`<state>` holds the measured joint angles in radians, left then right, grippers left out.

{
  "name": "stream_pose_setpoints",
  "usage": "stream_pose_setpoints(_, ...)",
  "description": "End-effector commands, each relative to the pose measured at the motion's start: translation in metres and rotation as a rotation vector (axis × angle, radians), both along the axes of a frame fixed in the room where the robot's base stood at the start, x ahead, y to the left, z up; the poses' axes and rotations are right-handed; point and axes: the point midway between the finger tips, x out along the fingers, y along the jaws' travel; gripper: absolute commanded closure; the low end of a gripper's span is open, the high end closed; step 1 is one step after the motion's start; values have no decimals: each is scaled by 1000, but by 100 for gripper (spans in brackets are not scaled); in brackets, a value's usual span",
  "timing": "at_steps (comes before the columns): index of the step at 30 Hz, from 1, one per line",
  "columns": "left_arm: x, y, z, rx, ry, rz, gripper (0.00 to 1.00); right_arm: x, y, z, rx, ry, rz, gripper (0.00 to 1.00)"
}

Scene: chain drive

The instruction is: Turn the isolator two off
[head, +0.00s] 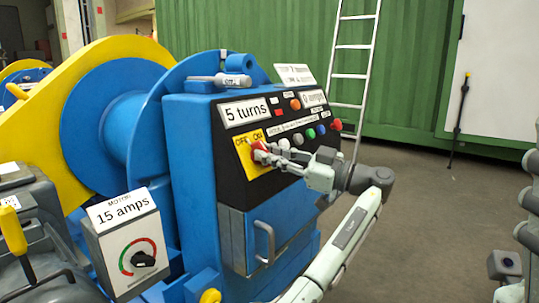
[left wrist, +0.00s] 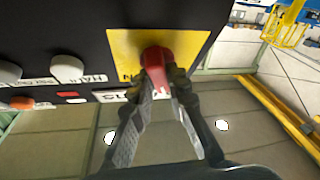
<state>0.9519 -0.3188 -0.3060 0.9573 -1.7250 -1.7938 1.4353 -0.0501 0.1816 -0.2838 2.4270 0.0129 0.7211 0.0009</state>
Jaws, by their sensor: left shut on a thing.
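A red isolator handle (head: 257,146) sits on a yellow plate (head: 243,157) marked OFF and ON, on the black panel of the blue machine. My left gripper (head: 264,153) reaches the handle from the right and covers part of it. In the left wrist view the red handle (left wrist: 156,56) stands out from the yellow plate (left wrist: 122,45), with the fingertips of the gripper (left wrist: 164,84) on both sides of it. The gripper is shut on the handle. The handle's exact angle is hard to tell.
Coloured buttons (head: 310,133) and a "5 turns" label (head: 245,112) are close to the handle. A "15 amps" motor box (head: 124,244) with a black dial stands at lower left. A ladder (head: 352,75) leans at the green wall. The floor at right is mostly clear.

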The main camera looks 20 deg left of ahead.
Motion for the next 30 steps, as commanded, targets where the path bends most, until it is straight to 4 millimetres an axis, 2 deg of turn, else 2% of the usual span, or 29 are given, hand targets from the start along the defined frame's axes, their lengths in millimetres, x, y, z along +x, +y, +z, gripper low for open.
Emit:
stream_pose_setpoints(15,2,-2,1,-122,-322,172,100,0,-1,0,5,1,1,60)
stream_pose_setpoints(30,2,-1,0,-152,-411,216,100,-2,1,0,-6,-4,2,60)
